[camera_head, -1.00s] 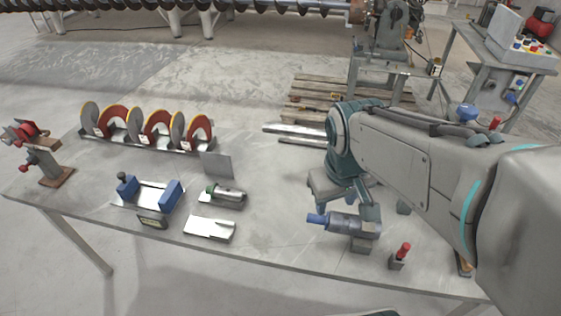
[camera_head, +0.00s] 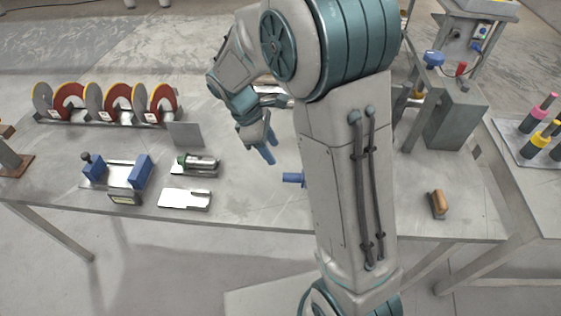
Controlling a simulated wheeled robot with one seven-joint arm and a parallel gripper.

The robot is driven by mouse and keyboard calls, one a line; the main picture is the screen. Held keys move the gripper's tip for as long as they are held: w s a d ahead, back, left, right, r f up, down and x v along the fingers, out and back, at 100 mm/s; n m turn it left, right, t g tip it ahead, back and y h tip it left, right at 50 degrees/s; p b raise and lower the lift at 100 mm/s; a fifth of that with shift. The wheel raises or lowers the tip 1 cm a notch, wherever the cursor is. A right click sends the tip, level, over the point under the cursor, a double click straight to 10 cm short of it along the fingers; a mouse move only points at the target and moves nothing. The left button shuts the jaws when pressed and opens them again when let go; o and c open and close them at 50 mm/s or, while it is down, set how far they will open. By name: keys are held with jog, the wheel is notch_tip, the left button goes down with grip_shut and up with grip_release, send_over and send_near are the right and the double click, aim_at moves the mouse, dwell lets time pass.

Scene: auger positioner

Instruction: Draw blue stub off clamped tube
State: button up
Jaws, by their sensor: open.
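The blue stub (camera_head: 292,179) pokes out to the left from behind my arm, low over the front half of the table. The clamped tube and its clamp are hidden behind my arm in this view. My gripper (camera_head: 268,152) points downward, above and to the left of the stub in the picture. Its bluish fingers are open and look apart from the stub, with nothing seen between them. The exact gap in depth cannot be told.
My forearm covers the table's middle right. Left are a blue-blocked fixture (camera_head: 151,171), a cradle with a cylinder (camera_head: 197,163), a bright plate (camera_head: 185,199), an upright grey plate (camera_head: 185,134) and a disc rack (camera_head: 105,122). A wooden-handled brush (camera_head: 438,204) lies right.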

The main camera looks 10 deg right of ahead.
aim_at(287, 174)
jog(key=x, duration=1.2)
jog(key=shift+f, duration=0.2)
grip_shut()
jog(key=shift+r, duration=0.1)
jog(key=shift+a, duration=0.1)
jog(key=shift+w+a+p, duration=0.15)
jog(key=shift+w+a, duration=0.4)
jog(key=shift+a, duration=1.15)
jog(key=shift+w+a+p, duration=0.2)
jog(key=shift+w+a, duration=0.4)
jog(key=shift+a, duration=1.1)
jog(key=shift+w+a+p, duration=0.15)
jog(key=shift+w+a, duration=0.4)
jog(key=shift+a, duration=1.15)
